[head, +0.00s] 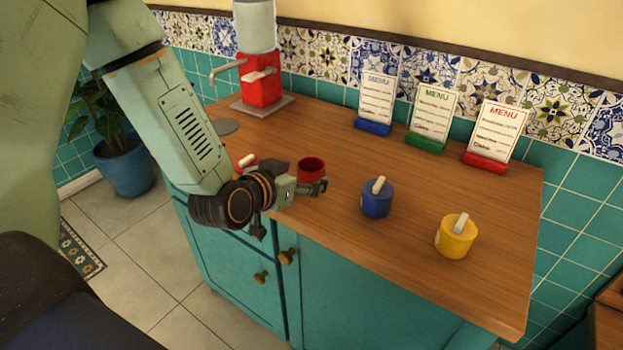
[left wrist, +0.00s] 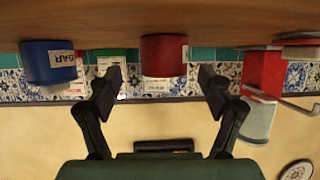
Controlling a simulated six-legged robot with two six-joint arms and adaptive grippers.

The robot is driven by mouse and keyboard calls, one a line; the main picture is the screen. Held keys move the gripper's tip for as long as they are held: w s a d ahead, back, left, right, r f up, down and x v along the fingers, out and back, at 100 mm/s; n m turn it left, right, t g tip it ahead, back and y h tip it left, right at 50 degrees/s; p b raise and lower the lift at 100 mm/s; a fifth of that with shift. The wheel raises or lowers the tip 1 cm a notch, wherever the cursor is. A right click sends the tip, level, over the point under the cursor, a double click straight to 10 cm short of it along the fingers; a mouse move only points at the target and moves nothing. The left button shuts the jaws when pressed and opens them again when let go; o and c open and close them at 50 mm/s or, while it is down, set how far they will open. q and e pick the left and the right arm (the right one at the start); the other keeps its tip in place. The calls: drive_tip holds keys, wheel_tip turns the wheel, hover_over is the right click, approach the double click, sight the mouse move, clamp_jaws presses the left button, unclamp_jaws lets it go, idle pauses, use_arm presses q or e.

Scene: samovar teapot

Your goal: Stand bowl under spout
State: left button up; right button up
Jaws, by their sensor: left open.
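A small red bowl (head: 312,169) stands upright on the wooden counter; it shows between my fingers in the left wrist view (left wrist: 164,55), where things appear upside down. The red dispenser (head: 262,88) with a grey tank stands at the back left, its metal spout (head: 228,69) reaching left. My right gripper is not in view.
A lidded blue pot (head: 376,202) and yellow pot (head: 455,241) stand right of the bowl. A lidded red pot (head: 246,162) is partly hidden behind my left arm. Menu stands in blue (head: 373,127), green (head: 427,142) and red (head: 486,162) line the back wall.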

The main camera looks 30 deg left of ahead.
sight(318, 167)
use_arm(q)
drive_tip(key=x, duration=0.1)
drive_tip(key=b+x, duration=0.1)
drive_tip(key=x, duration=0.1)
drive_tip(key=shift+w+a, duration=0.2)
drive_tip(key=shift+w, duration=0.2)
drive_tip(key=shift+w+f+b, duration=0.25)
drive_tip(key=shift+w+b, duration=0.05)
drive_tip(key=shift+w, duration=0.25)
drive_tip(key=shift+d, duration=0.1)
drive_tip(key=shift+s+r, duration=0.1)
drive_tip(key=shift+c, duration=0.3)
drive_tip(key=shift+c, duration=0.9)
drive_tip(key=c, duration=1.3)
wheel_tip(318, 167, up, 10)
drive_tip(key=p, duration=0.4)
drive_tip(key=s+d+f+m+g+h, duration=0.2)
drive_tip(key=s+d+f+m+h, duration=0.1)
drive_tip(key=s, duration=0.4)
drive_tip(key=s+d+f+m+g+h, duration=0.3)
drive_tip(key=s+d+f+m+h, duration=0.1)
drive_tip(key=s+d+m+h, duration=0.2)
drive_tip(key=shift+s+f+m+h, duration=0.3)
drive_tip(key=shift+s+m+h, duration=0.15)
drive_tip(key=shift+s, duration=0.6)
